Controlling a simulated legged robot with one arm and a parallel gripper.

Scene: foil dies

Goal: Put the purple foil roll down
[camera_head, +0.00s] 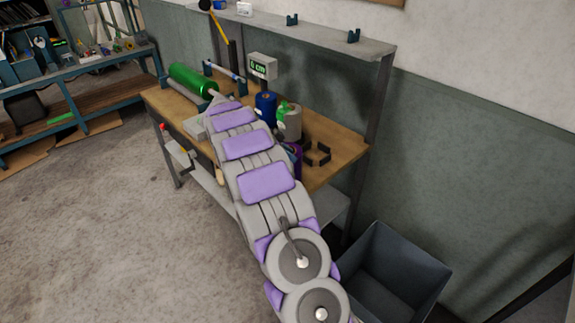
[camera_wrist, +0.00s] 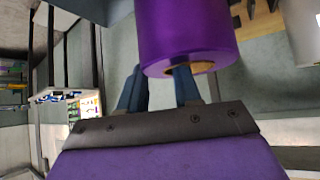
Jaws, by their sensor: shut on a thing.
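The purple foil roll (camera_wrist: 187,28) fills the top middle of the wrist view, its near end and brown core facing me. My gripper (camera_wrist: 158,82) is shut on it; its two dark blue fingers reach to the roll's near end. One finger overlaps the core opening and the other shows at the roll's left side; the exact contact is hidden. In the head view my arm reaches over the wooden workbench (camera_head: 343,150) and hides the gripper. A dark purple shape (camera_head: 294,158) shows partly behind the arm there; I cannot tell its support.
A blue roll (camera_head: 265,108) and a pale roll (camera_head: 291,124) with a green top stand on the bench. A green roll (camera_head: 192,80) lies on rollers at the left. A display (camera_head: 262,66) reads "0 cm". A grey bin (camera_head: 390,275) stands below right.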

